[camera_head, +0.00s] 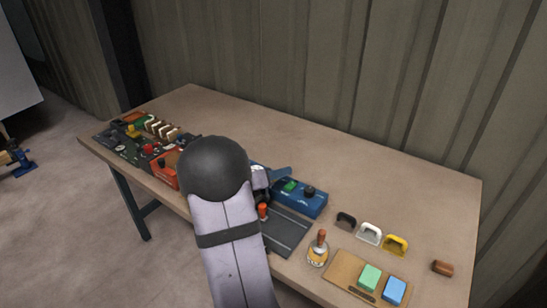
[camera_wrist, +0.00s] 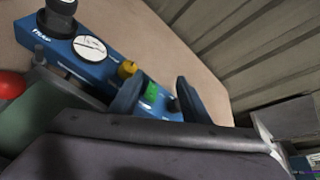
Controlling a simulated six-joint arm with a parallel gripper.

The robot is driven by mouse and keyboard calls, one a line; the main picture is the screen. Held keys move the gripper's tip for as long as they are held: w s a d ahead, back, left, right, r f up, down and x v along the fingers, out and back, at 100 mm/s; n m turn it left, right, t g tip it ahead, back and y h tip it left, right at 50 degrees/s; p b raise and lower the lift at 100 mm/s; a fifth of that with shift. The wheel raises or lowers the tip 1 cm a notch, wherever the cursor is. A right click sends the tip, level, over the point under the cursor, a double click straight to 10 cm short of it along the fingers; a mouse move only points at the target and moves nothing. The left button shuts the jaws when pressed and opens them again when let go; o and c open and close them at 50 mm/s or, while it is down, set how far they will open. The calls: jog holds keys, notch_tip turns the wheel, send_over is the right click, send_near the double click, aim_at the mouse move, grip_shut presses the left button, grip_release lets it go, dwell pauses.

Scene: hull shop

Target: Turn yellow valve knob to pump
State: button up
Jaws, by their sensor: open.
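A yellow knob (camera_wrist: 127,69) sits on top of a long blue box (camera_wrist: 60,50) in the wrist view, between a round white dial and a green patch (camera_wrist: 152,90). My gripper (camera_wrist: 157,88) is open. Its two dark fingers stand apart over the far end of the box, with the green patch showing between them. The yellow knob is just outside the left finger, and I cannot tell whether they touch. In the head view, the blue box (camera_head: 309,205) is partly hidden by my arm, and its yellow knob is not seen. The lettering is too small to read.
A black knob (camera_wrist: 62,8) stands at the box's near end. A red knob (camera_wrist: 10,85) lies at the left edge. Black, white and yellow handles (camera_head: 396,243) and a board (camera_head: 345,268) with green and blue blocks are at right. The table's back is clear.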

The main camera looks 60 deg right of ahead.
jog(key=w+a+f+t, duration=0.1)
jog(key=w+f+m+t, duration=0.1)
jog(key=shift+w+a+f+m+t, duration=0.2)
jog(key=shift+w+a+m+t, duration=0.1)
jog(key=shift+a+t, duration=0.1)
jog(key=shift+w+m, duration=0.25)
jog(key=shift+m, duration=1.25)
jog(key=shift+d, duration=0.1)
jog(key=shift+p+x, duration=0.8)
jog(key=shift+x, duration=2.85)
jog(key=shift+w, duration=0.1)
jog(key=c, duration=1)
jog(key=shift+m+g, duration=0.8)
jog(key=shift+c, duration=0.2)
